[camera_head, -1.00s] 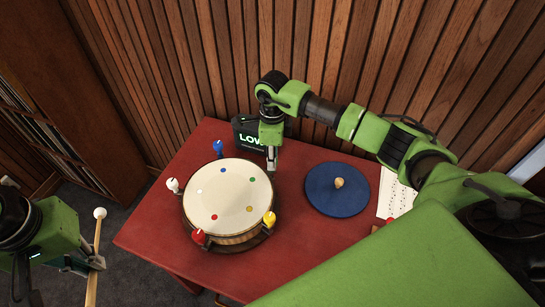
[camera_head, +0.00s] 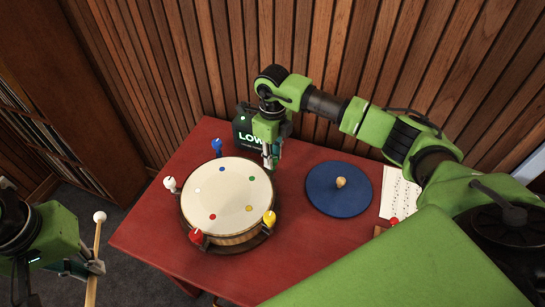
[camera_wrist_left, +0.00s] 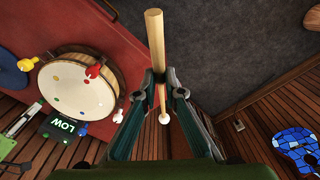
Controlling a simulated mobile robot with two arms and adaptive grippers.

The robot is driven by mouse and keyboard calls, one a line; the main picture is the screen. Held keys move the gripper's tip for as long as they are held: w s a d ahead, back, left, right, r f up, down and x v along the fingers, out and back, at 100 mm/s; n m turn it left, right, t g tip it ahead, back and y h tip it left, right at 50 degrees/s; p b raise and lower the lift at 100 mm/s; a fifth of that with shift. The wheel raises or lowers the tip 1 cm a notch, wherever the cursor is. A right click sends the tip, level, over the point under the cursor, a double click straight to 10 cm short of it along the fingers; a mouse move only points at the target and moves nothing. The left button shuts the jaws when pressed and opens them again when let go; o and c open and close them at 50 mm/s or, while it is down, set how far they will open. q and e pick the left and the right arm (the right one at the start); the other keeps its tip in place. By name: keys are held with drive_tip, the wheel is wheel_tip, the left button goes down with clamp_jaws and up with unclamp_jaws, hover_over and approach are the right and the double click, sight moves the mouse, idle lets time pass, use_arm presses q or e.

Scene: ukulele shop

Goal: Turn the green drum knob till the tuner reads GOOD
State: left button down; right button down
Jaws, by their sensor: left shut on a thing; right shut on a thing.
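The drum (camera_head: 228,195) stands on the red table, with coloured dots on its cream skin and coloured knobs around its rim. My right gripper (camera_head: 270,165) is shut at the drum's upper right edge, by the green dot, where it hides the green knob. The dark tuner (camera_head: 243,132) stands behind the drum, partly covered by my right wrist, and reads LOW in green; it also shows in the left wrist view (camera_wrist_left: 62,124). My left gripper (camera_head: 93,266) is shut on a wooden mallet (camera_wrist_left: 155,45) with a white ball tip, held off the table's left side.
Blue (camera_head: 217,146), white (camera_head: 170,184), red (camera_head: 197,237) and yellow (camera_head: 269,218) knobs ring the drum. A round blue pad (camera_head: 337,203) with a small wooden knob lies right of it, beside a sheet of music (camera_head: 400,193). A slatted wall closes the back.

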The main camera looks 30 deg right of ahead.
drive_tip(key=shift+w+r, duration=0.1)
idle(0.4)
drive_tip(key=c, duration=1.8)
unclamp_jaws()
wheel_tip(320, 180, up, 12)
